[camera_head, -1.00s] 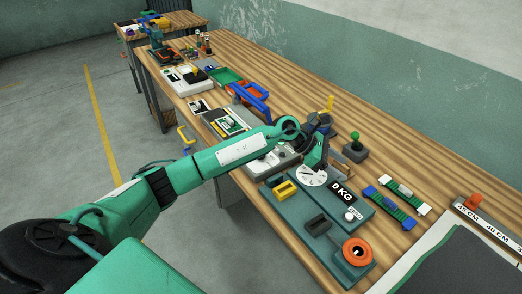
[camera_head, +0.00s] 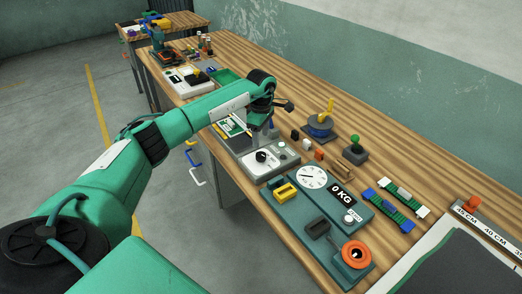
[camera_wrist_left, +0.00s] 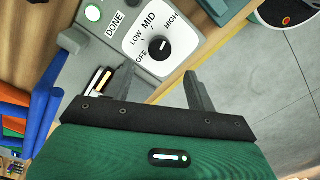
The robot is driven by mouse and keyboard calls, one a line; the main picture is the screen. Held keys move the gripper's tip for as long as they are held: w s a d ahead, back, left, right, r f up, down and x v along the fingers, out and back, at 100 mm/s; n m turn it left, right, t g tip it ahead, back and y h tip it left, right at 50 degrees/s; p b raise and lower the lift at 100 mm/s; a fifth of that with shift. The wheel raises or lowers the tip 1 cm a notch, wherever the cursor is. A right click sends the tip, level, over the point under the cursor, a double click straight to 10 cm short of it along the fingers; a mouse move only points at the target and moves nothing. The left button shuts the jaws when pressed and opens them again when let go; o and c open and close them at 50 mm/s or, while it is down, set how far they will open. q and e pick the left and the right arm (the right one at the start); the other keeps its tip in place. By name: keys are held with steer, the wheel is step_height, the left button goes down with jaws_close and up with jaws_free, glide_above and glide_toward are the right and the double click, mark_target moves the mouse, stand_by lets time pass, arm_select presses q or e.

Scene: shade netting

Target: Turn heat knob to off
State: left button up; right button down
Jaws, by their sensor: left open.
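The heat knob (camera_head: 262,156) is a black dial on a light control box (camera_head: 272,163) on the bench in the head view. In the left wrist view the black knob (camera_wrist_left: 159,47) sits on a white plate marked OFF, LOW, MID and HIGH. A small light mark shows on its upper right, toward the HIGH side; its exact setting is hard to read.
A teal scale (camera_head: 290,213) reading 0 KG stands nearer.

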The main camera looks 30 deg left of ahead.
mark_target(261, 154)
arm_select(q)
step_height(261, 154, down, 8)
steer(key=shift+f+p, duration=0.2)
steer(key=shift+p, duration=0.75)
steer(key=c, duration=1)
